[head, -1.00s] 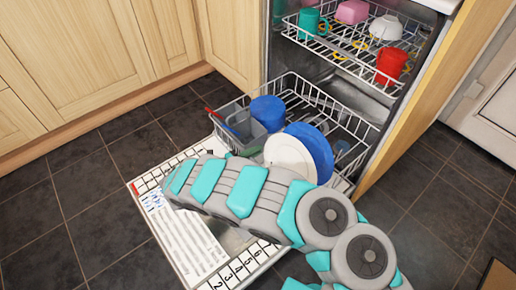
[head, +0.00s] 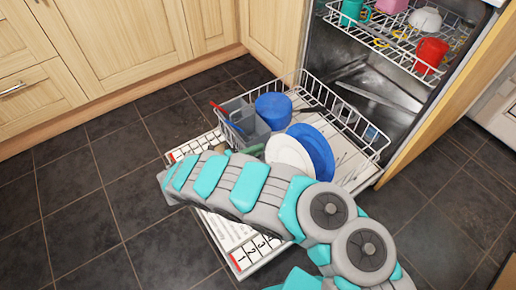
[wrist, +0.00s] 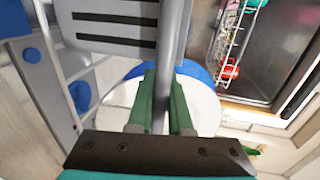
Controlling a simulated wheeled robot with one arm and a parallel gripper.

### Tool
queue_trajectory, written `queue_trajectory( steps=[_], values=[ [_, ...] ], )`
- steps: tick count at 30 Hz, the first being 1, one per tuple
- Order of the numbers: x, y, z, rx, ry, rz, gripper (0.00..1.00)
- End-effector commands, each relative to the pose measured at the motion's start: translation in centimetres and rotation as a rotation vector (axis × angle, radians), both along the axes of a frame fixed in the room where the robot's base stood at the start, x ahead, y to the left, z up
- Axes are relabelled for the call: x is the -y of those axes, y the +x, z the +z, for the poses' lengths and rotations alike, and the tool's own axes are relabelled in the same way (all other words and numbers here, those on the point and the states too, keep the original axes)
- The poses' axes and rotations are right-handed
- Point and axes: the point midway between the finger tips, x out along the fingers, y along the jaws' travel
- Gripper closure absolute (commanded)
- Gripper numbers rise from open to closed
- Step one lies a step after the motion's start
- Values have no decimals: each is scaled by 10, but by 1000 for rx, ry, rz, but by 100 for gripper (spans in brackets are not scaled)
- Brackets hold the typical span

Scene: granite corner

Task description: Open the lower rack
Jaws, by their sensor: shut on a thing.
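The lower rack (head: 346,108) of the dishwasher is pulled out over the open door (head: 232,232). It holds a grey cutlery basket (head: 243,122), blue bowls (head: 272,108), a white plate (head: 287,152) and a blue plate (head: 315,150). My gripper (wrist: 162,104) has its green fingers closed around a grey rail of the rack (wrist: 173,45). In the head view my arm hides most of the gripper and the rack's near edge.
The upper rack (head: 398,48) holds a red mug (head: 431,53), a teal mug (head: 352,12) and a white bowl (head: 425,18). Wooden cabinets (head: 110,55) stand at the left and back. Dark tiled floor (head: 85,200) is clear left of the door.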

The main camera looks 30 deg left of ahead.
Motion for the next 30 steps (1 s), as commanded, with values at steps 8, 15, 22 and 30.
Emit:
queue_trajectory(
  steps=[8, 15, 22, 30],
  values=[
    [-1, -1, -1, -2, 1, 4, 100],
    [-1, 0, -1, -1, 1, 3, 58],
    [0, 0, 0, 0, 0, 1, 52],
    [-5, -11, 2, -1, 1, 3, 52]
  ],
)
